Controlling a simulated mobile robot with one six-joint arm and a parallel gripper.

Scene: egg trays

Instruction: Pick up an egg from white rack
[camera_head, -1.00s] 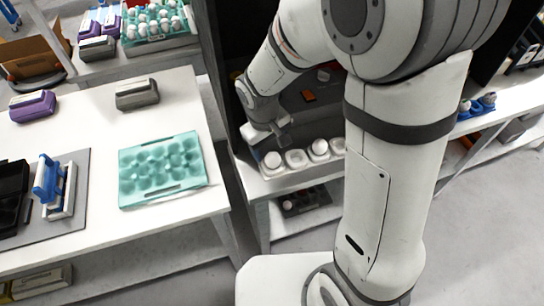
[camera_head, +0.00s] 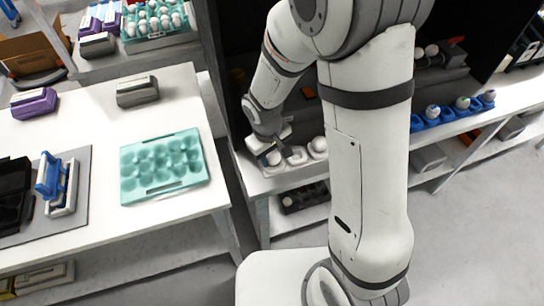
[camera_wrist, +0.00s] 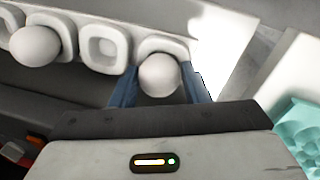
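The white rack (camera_head: 297,155) is a row of cups on the shelf in the middle of the head view. It holds white eggs, with an empty cup (camera_wrist: 103,45) between two of them. One egg (camera_wrist: 159,76) sits in the end cup. Another egg (camera_wrist: 35,45) is farther left in the wrist view. My gripper (camera_wrist: 160,78) has its blue fingers apart, one on each side of the end egg and very close to it. Any contact is hard to make out. In the head view my gripper (camera_head: 283,150) is down at the rack and partly covers this egg.
A teal tray (camera_head: 163,190) with empty hollows lies on the white table at left. A grey box (camera_head: 137,91) and a purple box (camera_head: 34,103) stand behind it. Blue holders (camera_head: 450,114) with eggs stand on the shelf at right. Dark shelf walls surround the rack.

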